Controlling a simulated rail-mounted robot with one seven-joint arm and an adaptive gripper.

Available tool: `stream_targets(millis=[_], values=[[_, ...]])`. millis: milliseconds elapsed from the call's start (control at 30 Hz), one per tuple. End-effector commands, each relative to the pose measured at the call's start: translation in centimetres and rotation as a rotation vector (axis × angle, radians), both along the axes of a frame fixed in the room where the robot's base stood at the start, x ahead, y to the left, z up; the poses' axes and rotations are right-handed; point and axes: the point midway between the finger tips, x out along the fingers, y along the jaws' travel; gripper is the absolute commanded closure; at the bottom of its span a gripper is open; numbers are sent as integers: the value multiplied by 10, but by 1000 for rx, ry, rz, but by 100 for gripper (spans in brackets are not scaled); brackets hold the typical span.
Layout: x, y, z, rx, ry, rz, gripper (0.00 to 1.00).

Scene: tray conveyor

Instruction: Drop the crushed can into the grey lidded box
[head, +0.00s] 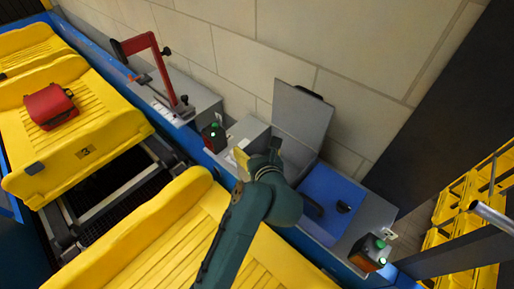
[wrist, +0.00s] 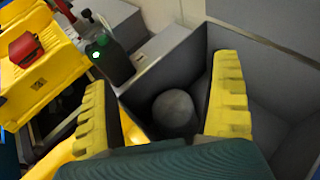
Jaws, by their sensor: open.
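The grey lidded box (wrist: 272,62) stands open below my gripper in the wrist view. Its grey lid (head: 302,118) is raised upright in the head view. A dull grey rounded object, likely the crushed can (wrist: 174,108), shows inside the box between my fingers, apart from them. Its underside is hidden in shadow. My gripper (wrist: 162,78) is open, with yellow ridged fingers spread wide and nothing between the tips. In the head view my gripper (head: 257,160) is over the box and hides much of its opening.
A blue panel (head: 325,190) with a black handle lies right of the box. Button boxes with green lights (head: 213,137) (head: 370,252) stand on the ledge. A red-handled device (head: 150,65) is at left. Yellow trays (head: 95,125) run alongside; one carries a red object (head: 50,106).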

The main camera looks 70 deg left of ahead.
Motion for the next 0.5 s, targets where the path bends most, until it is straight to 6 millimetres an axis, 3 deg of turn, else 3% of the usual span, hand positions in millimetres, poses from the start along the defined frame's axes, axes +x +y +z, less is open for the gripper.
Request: stream_targets(millis=[233,500], values=[[-1,-14,5,0,1,-4,8],[-10,-75,31,1,-1,-7,8]])
